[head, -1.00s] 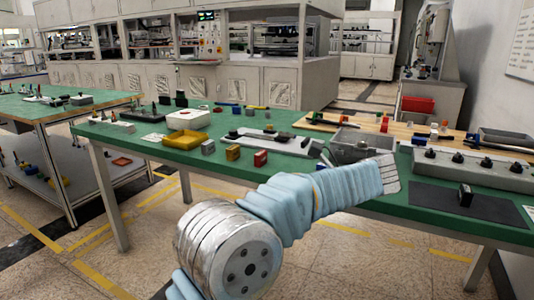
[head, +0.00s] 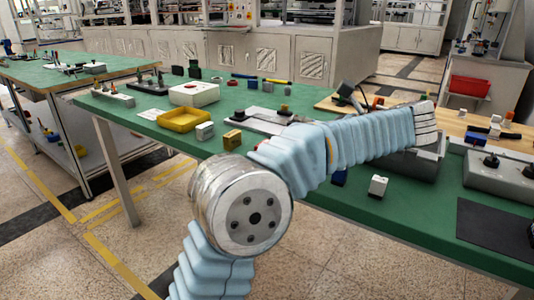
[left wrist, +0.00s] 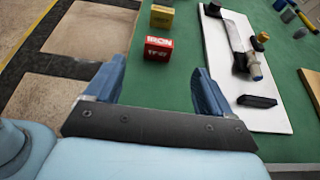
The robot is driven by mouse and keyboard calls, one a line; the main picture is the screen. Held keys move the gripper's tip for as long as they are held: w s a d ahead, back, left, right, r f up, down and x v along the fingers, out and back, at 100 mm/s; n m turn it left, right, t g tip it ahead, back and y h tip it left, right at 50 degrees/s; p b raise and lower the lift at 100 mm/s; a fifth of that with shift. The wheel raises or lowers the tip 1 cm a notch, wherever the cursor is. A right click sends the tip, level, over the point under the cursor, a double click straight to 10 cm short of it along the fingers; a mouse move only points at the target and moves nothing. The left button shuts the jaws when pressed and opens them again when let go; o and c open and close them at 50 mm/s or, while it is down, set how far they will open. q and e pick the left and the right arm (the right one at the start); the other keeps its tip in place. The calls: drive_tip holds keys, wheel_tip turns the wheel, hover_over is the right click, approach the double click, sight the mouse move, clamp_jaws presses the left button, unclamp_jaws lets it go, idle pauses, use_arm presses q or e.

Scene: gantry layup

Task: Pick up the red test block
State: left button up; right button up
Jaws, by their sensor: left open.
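The red test block (left wrist: 158,49), with white lettering on its face, stands on the green table in the left wrist view. My right gripper is in neither view.
A yellow block (left wrist: 162,16) stands just beyond the red one; it also shows in the head view (head: 233,139). A white board (left wrist: 222,85) with tools lies to the right. A yellow tray (head: 184,119) and a pale block (head: 378,187) are on the table. Bare green lies around the red block.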

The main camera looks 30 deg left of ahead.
use_arm(q)
drive_tip(key=b+x, duration=0.1)
drive_tip(key=x, duration=0.4)
drive_tip(key=shift+d+f, duration=0.1)
drive_tip(key=shift+f, duration=0.05)
drive_tip(key=b+x, duration=0.1)
drive_tip(key=x, duration=0.1)
drive_tip(key=b+x, duration=0.1)
drive_tip(key=x, duration=0.1)
drive_tip(key=shift+f+b, duration=0.4)
drive_tip(key=shift+a, duration=0.4)
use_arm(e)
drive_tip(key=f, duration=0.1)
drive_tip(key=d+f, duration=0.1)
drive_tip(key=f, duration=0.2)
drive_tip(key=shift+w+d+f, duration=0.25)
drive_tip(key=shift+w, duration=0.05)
use_arm(q)
drive_tip(key=shift+c, duration=0.3)
drive_tip(key=c, duration=1.3)
drive_tip(key=shift+c, duration=0.2)
drive_tip(key=shift+r, duration=0.15)
